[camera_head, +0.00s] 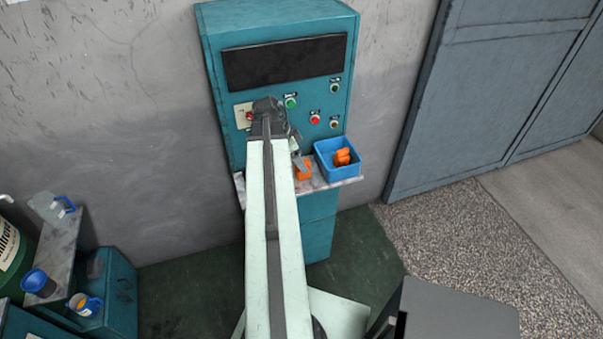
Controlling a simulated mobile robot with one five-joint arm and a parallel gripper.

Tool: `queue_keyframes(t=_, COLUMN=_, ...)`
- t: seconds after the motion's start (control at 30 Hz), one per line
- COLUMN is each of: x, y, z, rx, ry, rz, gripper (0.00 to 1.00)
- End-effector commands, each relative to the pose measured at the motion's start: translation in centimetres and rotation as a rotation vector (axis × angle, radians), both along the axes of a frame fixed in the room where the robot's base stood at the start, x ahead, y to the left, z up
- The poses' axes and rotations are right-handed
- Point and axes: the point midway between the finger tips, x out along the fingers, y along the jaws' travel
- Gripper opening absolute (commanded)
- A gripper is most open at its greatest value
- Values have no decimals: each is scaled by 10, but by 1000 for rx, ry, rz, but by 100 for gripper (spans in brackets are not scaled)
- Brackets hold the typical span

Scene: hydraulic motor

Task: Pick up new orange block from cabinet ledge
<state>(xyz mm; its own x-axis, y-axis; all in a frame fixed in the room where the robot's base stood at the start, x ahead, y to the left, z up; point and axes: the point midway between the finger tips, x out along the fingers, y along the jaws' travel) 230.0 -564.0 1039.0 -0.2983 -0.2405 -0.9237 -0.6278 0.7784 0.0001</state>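An orange block (304,171) is on the narrow ledge (318,184) of the teal cabinet (285,22), just left of a blue bin. My gripper (299,160) is at the end of my pale arm, right at this block, and covers part of it. Whether the fingers touch the block or are closed around it is too small to tell. Another orange piece (343,157) lies inside the blue bin (325,160) on the right part of the ledge.
The cabinet front has a dark panel (284,63), a green button (291,102), a red button (315,118) and other controls close to my arm. At lower left, teal boxes (110,300) and a shelf hold cups and a jug (52,208). Speckled floor (470,235) is open at right.

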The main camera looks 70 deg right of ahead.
Motion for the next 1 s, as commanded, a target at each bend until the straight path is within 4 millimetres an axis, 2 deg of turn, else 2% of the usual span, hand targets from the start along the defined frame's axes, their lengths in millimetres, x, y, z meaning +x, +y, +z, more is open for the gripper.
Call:
queue_keyframes(t=0.03, x=-3, y=-1, z=-16, rx=0, ry=0, rz=-1, gripper=64)
queue_keyframes(t=0.2, x=-11, y=-8, z=-41, rx=0, ry=0, rz=0, gripper=64)
queue_keyframes(t=0.43, x=-12, y=-8, z=-38, rx=0, ry=0, rz=1, gripper=64)
queue_keyframes(t=0.47, x=-12, y=-8, z=-38, rx=0, ry=0, rz=2, gripper=61)
queue_keyframes(t=0.6, x=-12, y=-8, z=-38, rx=0, ry=0, rz=2, gripper=22)
queue_keyframes(t=0.67, x=-11, y=-8, z=-38, rx=0, ry=0, rz=2, gripper=5)
queue_keyframes(t=0.7, x=-11, y=-8, z=-38, rx=0, ry=0, rz=2, gripper=0)
queue_keyframes(t=1.0, x=-11, y=-8, z=-34, rx=0, ry=0, rz=2, gripper=0)
